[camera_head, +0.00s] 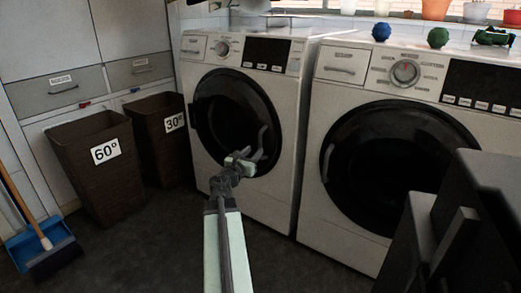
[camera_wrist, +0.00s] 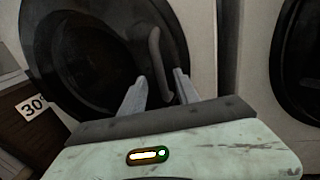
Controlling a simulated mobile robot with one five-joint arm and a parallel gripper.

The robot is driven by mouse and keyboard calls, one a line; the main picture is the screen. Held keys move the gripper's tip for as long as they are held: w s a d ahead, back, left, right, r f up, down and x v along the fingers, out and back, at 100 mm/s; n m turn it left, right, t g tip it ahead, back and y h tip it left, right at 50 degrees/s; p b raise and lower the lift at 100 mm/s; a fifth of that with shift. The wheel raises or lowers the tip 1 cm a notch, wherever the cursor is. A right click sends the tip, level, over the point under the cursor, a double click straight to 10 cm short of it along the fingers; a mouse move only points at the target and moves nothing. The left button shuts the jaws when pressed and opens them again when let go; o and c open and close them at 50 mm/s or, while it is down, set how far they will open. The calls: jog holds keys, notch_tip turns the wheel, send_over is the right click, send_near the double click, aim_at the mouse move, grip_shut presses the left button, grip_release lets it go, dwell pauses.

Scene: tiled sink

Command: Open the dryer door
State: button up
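A white front-loading machine on the left has a round black door (camera_head: 225,115), which looks closed. Its curved grey handle (camera_head: 263,138) is on the door's right side. My gripper (camera_head: 250,158) is at the handle's lower part in the head view. In the wrist view the handle (camera_wrist: 159,62) shows between and just beyond my two separated fingers (camera_wrist: 162,92); contact cannot be told. A second white machine on the right has a black door (camera_head: 395,155), also closed, with its handle (camera_head: 327,162) on the left. I cannot tell from labels which machine is the dryer.
Two brown baskets marked 60° (camera_head: 95,175) and 30° (camera_head: 160,140) stand left of the machines. A broom (camera_head: 28,210) and blue dustpan (camera_head: 25,245) are at far left. Balls (camera_head: 381,32) and pots (camera_head: 435,9) are above the right machine. Dark floor is open in front.

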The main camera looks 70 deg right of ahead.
aim_at(260, 145)
jog(key=d, duration=0.7)
jog(key=shift+s+d, duration=0.2)
jog(key=c, duration=0.8)
grip_shut()
jog(key=shift+s, duration=0.2)
